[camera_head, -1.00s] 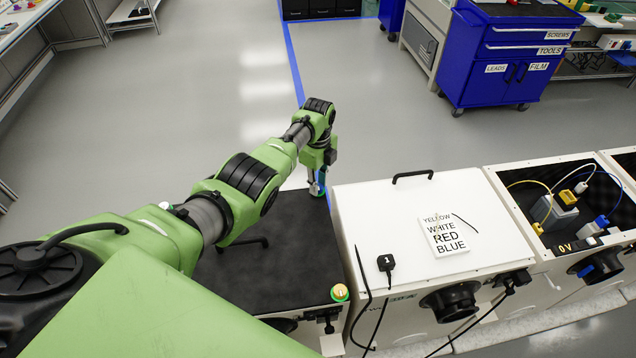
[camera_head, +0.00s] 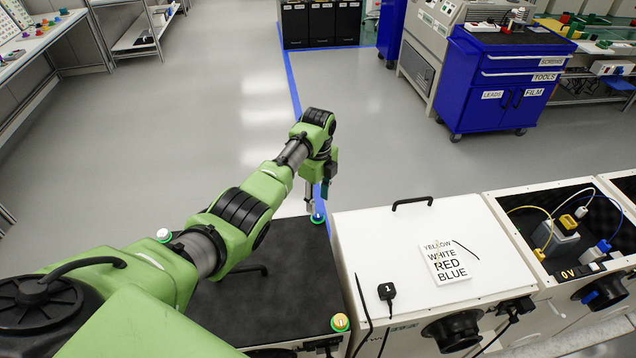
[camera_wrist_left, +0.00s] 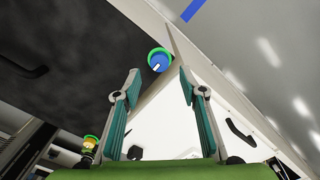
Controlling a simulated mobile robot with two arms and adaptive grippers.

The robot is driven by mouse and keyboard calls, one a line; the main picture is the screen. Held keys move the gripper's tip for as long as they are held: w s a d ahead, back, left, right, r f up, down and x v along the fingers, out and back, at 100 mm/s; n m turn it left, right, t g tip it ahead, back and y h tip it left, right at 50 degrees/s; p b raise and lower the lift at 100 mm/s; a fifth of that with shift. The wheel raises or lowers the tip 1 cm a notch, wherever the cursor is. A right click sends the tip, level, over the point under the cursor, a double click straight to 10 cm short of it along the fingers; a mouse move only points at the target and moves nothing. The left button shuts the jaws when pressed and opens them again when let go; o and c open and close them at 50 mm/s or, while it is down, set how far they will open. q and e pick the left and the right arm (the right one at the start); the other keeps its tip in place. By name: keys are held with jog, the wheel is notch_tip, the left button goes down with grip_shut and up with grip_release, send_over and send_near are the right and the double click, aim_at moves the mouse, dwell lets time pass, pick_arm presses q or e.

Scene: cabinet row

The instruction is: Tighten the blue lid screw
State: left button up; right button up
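The blue lid screw (camera_head: 318,218) sits in a green ring at the far right corner of the black lid (camera_head: 285,285). It also shows in the left wrist view (camera_wrist_left: 159,62), with a white mark on its blue top. My left gripper (camera_head: 315,203) is close above the screw in the head view. In the left wrist view my left gripper (camera_wrist_left: 160,76) has its two fingers spread apart with nothing between them, and the screw shows just beyond the fingertips. The gripper looks clear of the screw. My right gripper is not in view.
A yellow screw (camera_head: 340,322) and a white screw (camera_head: 164,235) sit at other lid corners. A white-topped cabinet (camera_head: 375,235) with a colour-word card (camera_head: 445,262) and handle stands right beside it. An open cabinet with cables (camera_head: 560,240) stands further right. Floor beyond is clear.

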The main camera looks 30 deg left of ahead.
aim_at(318, 214)
pick_arm(q)
notch_tip(318, 214, up, 7)
dwell(0.3)
jog(key=shift+s+f, duration=0.1)
jog(key=shift+f, duration=0.05)
dwell(0.3)
